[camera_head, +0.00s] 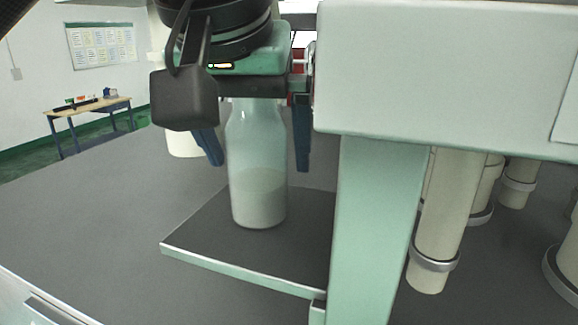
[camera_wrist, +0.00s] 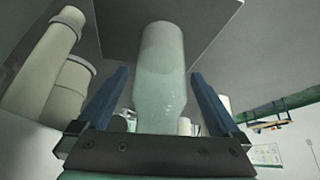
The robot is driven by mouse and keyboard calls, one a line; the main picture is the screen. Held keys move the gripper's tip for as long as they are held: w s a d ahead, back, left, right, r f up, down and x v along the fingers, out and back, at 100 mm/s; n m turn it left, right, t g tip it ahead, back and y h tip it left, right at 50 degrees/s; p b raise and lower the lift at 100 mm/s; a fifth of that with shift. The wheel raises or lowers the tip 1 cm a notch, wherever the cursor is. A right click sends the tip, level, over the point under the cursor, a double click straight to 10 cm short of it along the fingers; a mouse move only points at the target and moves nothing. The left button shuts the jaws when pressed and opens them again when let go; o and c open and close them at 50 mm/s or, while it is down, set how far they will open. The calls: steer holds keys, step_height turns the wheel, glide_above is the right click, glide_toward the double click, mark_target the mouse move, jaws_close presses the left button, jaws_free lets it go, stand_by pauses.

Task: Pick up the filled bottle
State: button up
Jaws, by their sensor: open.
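The filled bottle (camera_head: 257,180) is clear glass with pale contents in its lower half. It stands upright on a dark square platform (camera_head: 200,240) with a pale green edge. My gripper (camera_head: 254,162) is above it, pointing down, with its blue fingers open on either side of the bottle. In the wrist view the bottle (camera_wrist: 160,75) lies between the two open fingers (camera_wrist: 157,95), with gaps visible on both sides.
A pale green machine (camera_head: 440,80) with an upright column (camera_head: 375,230) stands close to the right of my gripper. Several cream cylinders (camera_head: 447,215) stand behind it. A pale container (camera_head: 182,143) is behind the gripper at left. The grey tabletop at left (camera_head: 100,215) is clear.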

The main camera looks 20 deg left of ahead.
steer(key=shift+w+f, duration=0.15)
steer(key=shift+w, duration=0.25)
steer(key=c, duration=0.5)
steer(key=shift+s, duration=0.2)
steer(key=c, duration=1)
steer(key=shift+w, duration=0.1)
